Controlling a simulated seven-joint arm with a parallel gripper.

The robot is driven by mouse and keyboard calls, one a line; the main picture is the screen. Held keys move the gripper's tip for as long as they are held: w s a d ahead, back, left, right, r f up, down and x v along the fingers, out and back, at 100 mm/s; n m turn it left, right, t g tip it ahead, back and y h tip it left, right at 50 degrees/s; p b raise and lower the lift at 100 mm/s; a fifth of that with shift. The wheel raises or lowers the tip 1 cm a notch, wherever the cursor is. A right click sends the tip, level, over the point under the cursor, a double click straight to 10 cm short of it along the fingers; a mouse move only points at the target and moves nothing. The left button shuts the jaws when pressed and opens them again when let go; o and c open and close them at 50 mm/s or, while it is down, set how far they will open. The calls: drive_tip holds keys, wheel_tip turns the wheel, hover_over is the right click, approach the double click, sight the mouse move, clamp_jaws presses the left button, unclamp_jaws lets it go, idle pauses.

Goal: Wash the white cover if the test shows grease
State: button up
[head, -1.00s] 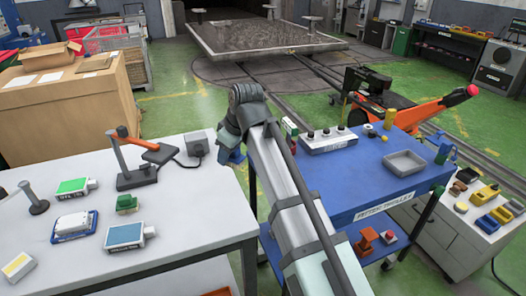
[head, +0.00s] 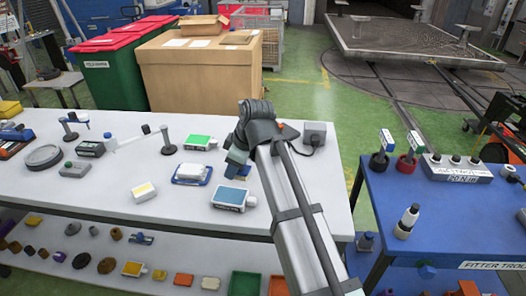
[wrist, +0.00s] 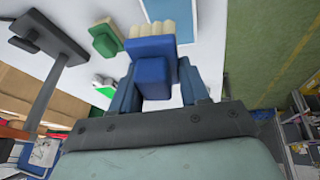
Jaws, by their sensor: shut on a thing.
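My gripper (head: 238,158) is over the right part of the white bench. In the wrist view it is shut on a blue brush-like block with pale bristles (wrist: 155,73), which sits between the two blue fingers. A white, cover-like item (head: 192,170) lies on a small blue tray (head: 178,183) on the bench, left of my gripper and apart from it. I cannot tell whether it has grease on it. A blue-faced container (head: 231,197) lies just below my gripper. No test result can be read.
A blue trolley (head: 445,200) stands right, holding two labelled items in cups and a bottle (head: 407,220). A lower shelf holds several small items.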

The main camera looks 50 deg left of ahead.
drive_tip(key=shift+n, duration=0.4)
drive_tip(key=s+a+f, duration=0.2)
drive_tip(key=shift+s+f, duration=0.15)
drive_tip(key=shift+s, duration=0.25)
drive_tip(key=shift+d, duration=0.1)
drive_tip(key=shift+f, duration=2.35)
drive_tip(key=shift+c, duration=0.6)
drive_tip(key=shift+f, duration=0.5)
wheel_tip(320, 180, up, 7)
